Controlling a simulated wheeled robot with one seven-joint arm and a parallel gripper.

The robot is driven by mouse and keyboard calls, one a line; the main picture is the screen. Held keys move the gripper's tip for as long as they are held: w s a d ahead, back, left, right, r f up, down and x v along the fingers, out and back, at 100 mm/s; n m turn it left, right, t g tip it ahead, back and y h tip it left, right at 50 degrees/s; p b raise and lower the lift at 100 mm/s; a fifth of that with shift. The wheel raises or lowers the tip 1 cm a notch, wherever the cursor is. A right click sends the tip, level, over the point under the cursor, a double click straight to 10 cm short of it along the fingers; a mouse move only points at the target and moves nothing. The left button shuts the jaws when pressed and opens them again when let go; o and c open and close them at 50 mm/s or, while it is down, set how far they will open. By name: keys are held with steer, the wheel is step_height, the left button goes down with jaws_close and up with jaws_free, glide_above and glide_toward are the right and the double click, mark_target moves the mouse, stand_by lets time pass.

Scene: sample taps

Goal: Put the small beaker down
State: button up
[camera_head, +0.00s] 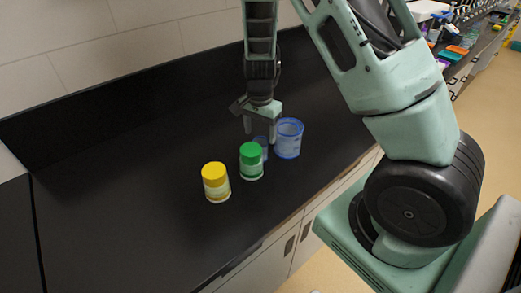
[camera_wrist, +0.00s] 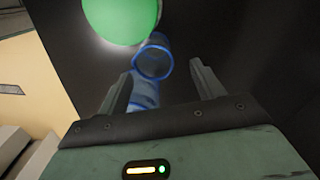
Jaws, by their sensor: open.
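The small beaker (camera_head: 261,146) is clear with a blue tint and is partly hidden behind the green-lidded jar in the head view. It appears to stand upright on the black bench. In the wrist view its blue rim (camera_wrist: 153,62) shows just beyond the fingertips. My gripper (camera_head: 260,128) points down over it with its fingers spread. In the wrist view the open fingers (camera_wrist: 160,78) hold nothing, and the beaker's rim lies past the tips, nearer the left finger.
A larger blue beaker (camera_head: 288,139) stands close on the right. The green-lidded jar (camera_head: 251,162) is just in front of the small beaker, and a yellow-lidded jar (camera_head: 216,183) stands further left. The black bench (camera_head: 130,170) is clear to the left.

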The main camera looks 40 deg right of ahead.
mark_target(261, 144)
steer(key=f, duration=0.1)
steer(key=f+p, duration=0.1)
steer(key=f, duration=0.1)
steer(key=s+f, duration=0.1)
steer(key=shift+a+f, duration=0.25)
steer(key=shift+f, duration=0.55)
steer(key=c, duration=1.1)
steer(key=shift+w, duration=0.1)
step_height(261, 144, up, 18)
steer(key=shift+r+b, duration=0.1)
steer(key=shift+b, duration=0.45)
